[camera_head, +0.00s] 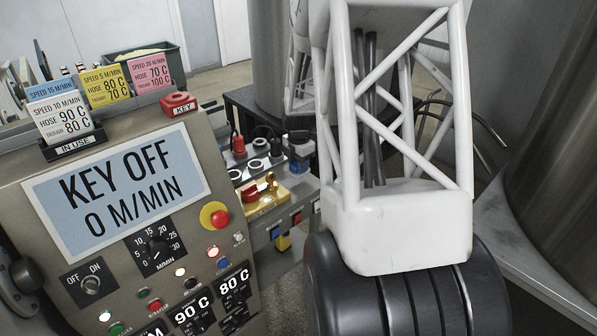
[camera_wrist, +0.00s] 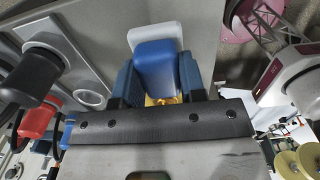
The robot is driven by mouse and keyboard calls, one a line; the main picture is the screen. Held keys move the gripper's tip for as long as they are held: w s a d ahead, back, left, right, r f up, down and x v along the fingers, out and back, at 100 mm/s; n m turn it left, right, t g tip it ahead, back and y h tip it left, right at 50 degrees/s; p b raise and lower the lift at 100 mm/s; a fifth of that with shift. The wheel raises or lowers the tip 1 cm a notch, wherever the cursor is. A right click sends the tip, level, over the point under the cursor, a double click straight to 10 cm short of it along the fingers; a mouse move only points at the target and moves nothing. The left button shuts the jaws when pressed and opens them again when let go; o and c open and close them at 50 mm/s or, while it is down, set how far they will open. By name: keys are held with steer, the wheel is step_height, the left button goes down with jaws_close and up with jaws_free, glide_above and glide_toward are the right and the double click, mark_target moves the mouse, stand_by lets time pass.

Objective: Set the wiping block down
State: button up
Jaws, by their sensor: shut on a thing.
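The wiping block (camera_wrist: 155,65) shows in the wrist view as a rounded blue block with a pale grey-white part behind its far end. My gripper (camera_wrist: 158,80) has dark blue fingers on both sides of the block and is shut on it. A little yellow shows between the fingers below the block. In the head view my white lattice arm stands in front, and I cannot make out the gripper or the block for certain. Whether the block touches a surface beneath it cannot be told.
A control panel (camera_head: 115,205) reading KEY OFF, 0 M/MIN fills the left of the head view. A bench with several small fittings and a yellow tray (camera_head: 270,200) lies beside my arm. In the wrist view a red part (camera_wrist: 38,120) and metal rings are left of my gripper.

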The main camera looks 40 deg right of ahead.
steer(key=shift+f, duration=1.55)
steer(key=shift+f, duration=0.15)
steer(key=o, duration=0.9)
step_height(320, 180, up, 12)
steer(key=shift+r, duration=0.15)
